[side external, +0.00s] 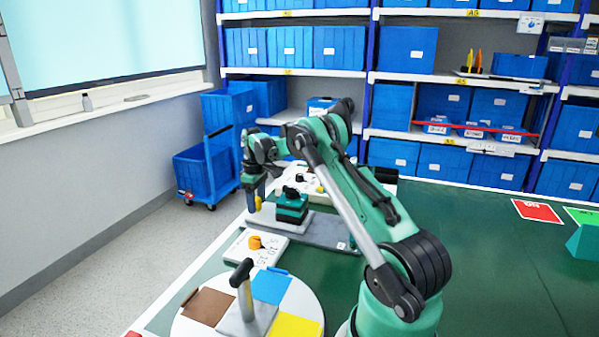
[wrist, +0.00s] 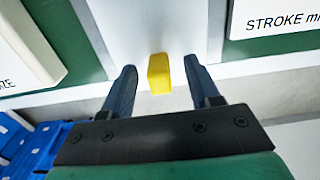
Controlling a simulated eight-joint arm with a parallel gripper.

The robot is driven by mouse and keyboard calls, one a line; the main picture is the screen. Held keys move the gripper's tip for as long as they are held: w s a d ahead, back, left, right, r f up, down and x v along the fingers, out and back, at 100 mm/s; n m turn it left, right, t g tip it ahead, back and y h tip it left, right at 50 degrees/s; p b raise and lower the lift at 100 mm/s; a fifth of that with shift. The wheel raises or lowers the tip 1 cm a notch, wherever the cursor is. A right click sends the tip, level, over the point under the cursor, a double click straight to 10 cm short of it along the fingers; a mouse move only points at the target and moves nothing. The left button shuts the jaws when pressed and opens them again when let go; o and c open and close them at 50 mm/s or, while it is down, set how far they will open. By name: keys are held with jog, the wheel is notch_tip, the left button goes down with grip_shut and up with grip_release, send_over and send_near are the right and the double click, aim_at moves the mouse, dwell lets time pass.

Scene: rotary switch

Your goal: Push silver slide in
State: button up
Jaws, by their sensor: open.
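The silver slide (side external: 268,221) is a flat light-grey plate. It juts out on the left from a darker grey base (side external: 330,232) near the left edge of the green table. A yellow block (side external: 258,202) stands at its outer end. In the wrist view the pale slide (wrist: 150,28) runs up the picture, with the yellow block (wrist: 159,73) at its near end. My gripper (side external: 255,197) points down over this end. In the wrist view my gripper (wrist: 162,78) is open, with the yellow block between the two fingers and a visible gap on each side.
A white panel with an orange knob (side external: 255,242) lies nearer, then a round coloured turntable with a grey handle (side external: 241,276). A white panel (side external: 303,178) lies behind. The right side of the table is mostly clear.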

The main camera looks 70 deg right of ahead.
grip_shut()
dwell(1.3)
